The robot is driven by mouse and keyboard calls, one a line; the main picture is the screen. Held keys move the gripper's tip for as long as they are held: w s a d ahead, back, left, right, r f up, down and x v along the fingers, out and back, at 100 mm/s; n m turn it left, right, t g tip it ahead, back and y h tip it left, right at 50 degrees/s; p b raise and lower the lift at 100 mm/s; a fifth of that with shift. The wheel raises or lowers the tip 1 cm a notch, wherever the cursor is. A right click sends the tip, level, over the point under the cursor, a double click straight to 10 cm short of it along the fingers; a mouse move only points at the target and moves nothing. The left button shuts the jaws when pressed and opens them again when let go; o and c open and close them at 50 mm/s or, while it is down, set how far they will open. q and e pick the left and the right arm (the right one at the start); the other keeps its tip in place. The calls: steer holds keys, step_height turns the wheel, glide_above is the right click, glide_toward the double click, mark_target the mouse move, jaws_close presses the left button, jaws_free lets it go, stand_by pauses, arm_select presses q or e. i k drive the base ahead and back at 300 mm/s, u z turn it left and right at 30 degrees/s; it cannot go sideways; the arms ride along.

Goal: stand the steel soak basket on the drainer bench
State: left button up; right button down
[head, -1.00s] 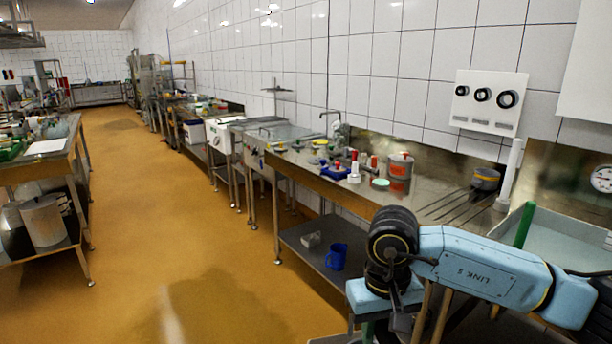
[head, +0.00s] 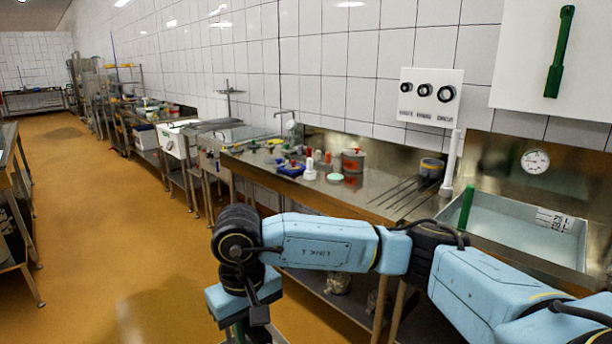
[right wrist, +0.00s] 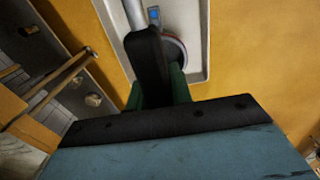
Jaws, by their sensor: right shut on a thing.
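My right gripper (head: 240,335) hangs low in the head view, in front of the bench and over the floor side. Its green fingers are mostly cut off by the lower edge. In the right wrist view the gripper (right wrist: 160,85) shows dark and green parts closed together. I cannot clearly pick out the steel soak basket in either view. The steel drainer bench (head: 385,192), with dark grooves, runs along the wall beyond my right arm. My left gripper is out of view.
A basin (head: 525,228) lies to the right. The grooved part has bare room. The ochre floor (head: 110,240) is clear at left.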

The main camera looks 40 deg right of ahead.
mark_target(389, 191)
steer(key=u, duration=0.05)
steer(key=i, duration=1.2)
steer(key=z, duration=0.65)
steer(key=i, duration=0.75)
steer(key=z, duration=1.25)
steer(key=i, duration=0.5)
steer(key=z, duration=0.45)
